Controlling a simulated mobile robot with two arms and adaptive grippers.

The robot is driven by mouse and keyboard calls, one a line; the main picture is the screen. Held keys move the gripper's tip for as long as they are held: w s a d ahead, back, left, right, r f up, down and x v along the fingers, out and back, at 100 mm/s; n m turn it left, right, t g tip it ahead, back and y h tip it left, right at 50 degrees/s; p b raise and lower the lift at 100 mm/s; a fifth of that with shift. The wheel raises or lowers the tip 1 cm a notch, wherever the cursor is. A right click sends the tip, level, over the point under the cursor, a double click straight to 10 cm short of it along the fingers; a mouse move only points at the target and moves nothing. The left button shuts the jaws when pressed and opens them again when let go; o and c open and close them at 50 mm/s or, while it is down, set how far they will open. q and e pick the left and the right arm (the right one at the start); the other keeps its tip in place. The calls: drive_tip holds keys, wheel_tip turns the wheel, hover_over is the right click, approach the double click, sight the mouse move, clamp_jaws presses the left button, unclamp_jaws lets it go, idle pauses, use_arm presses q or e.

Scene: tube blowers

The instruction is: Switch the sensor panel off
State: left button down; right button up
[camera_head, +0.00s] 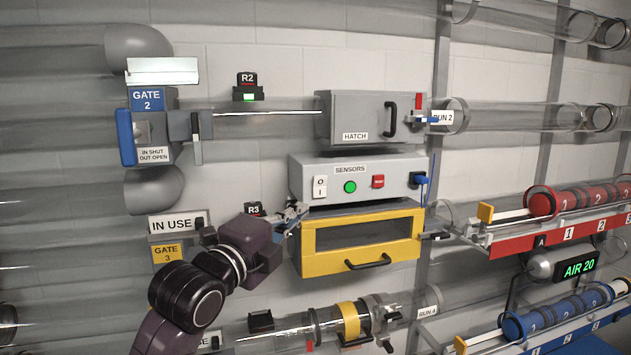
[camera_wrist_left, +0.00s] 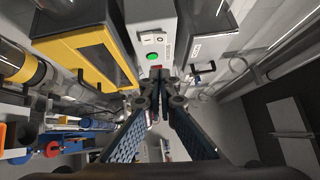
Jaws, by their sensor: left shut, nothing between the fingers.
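The sensor panel (camera_head: 335,170) is a grey box labelled SENSORS on the wall. Its white O/I rocker switch (camera_head: 320,186) is on the left of its face, beside a green light (camera_head: 350,187) and a red button (camera_head: 378,181). My left gripper (camera_head: 297,211) is shut and empty, just below and left of the panel, apart from the switch. In the left wrist view the shut fingers (camera_wrist_left: 159,77) point toward the panel's face, with the green light (camera_wrist_left: 153,57) and the switch (camera_wrist_left: 153,38) beyond them. My right gripper is in neither view.
A yellow-framed drawer (camera_head: 363,260) with a dark handle is right under the panel. A grey HATCH box (camera_head: 350,112) is above it. A blue plug (camera_head: 418,179) sits at the panel's right end. Clear tubes and racks with red and blue carriers are at the right.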

use_arm(q)
drive_tip(key=p, duration=0.6)
approach(325, 181)
drive_tip(key=x, duration=0.2)
drive_tip(key=d+x, duration=0.1)
drive_tip(key=x, duration=0.1)
drive_tip(key=shift+w+d+r, duration=0.1)
drive_tip(key=shift+d, duration=0.05)
drive_tip(key=shift+w+a+p, duration=0.35)
drive_tip(key=shift+w, duration=0.3)
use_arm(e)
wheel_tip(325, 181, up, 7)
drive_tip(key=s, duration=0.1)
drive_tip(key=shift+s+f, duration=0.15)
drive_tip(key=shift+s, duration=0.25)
